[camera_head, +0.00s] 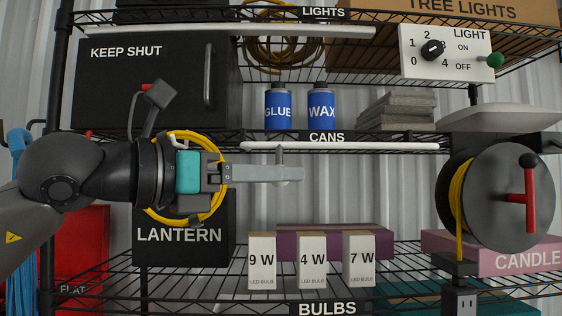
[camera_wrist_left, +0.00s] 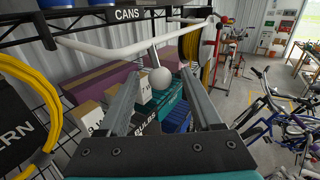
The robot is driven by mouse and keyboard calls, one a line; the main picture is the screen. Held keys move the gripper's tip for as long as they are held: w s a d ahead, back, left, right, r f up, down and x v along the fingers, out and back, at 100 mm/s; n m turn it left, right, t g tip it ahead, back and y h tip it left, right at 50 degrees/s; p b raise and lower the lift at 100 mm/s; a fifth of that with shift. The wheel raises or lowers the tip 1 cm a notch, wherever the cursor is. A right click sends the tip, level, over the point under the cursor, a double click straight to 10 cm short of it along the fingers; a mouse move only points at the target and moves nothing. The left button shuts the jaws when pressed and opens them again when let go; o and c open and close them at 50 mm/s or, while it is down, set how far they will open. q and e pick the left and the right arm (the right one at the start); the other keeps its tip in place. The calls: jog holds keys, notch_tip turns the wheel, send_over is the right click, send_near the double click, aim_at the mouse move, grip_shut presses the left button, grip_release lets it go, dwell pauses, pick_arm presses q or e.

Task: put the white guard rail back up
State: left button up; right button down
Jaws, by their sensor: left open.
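The white guard rail (camera_head: 350,147) runs level along the front of the CANS shelf, just below its label. It also crosses the upper part of the left wrist view (camera_wrist_left: 110,48). My left gripper (camera_head: 292,174) is open at the stem, below the rail. In the left wrist view the knob appears between the two spread fingers (camera_wrist_left: 160,80), with visible gaps on both sides. In the head view a finger hides part of the stem and knob. My right gripper is out of view.
Blue GLUE (camera_head: 278,108) and WAX (camera_head: 321,108) cans stand above the rail. LED bulb boxes (camera_head: 312,262) stand on the shelf below. A yellow hose (camera_head: 215,205) and the LANTERN box (camera_head: 180,238) lie close to my left arm. A cable reel (camera_head: 500,205) is at right.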

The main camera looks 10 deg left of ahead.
pick_arm(q)
jog(key=shift+x, duration=1)
grip_shut()
dwell(0.8)
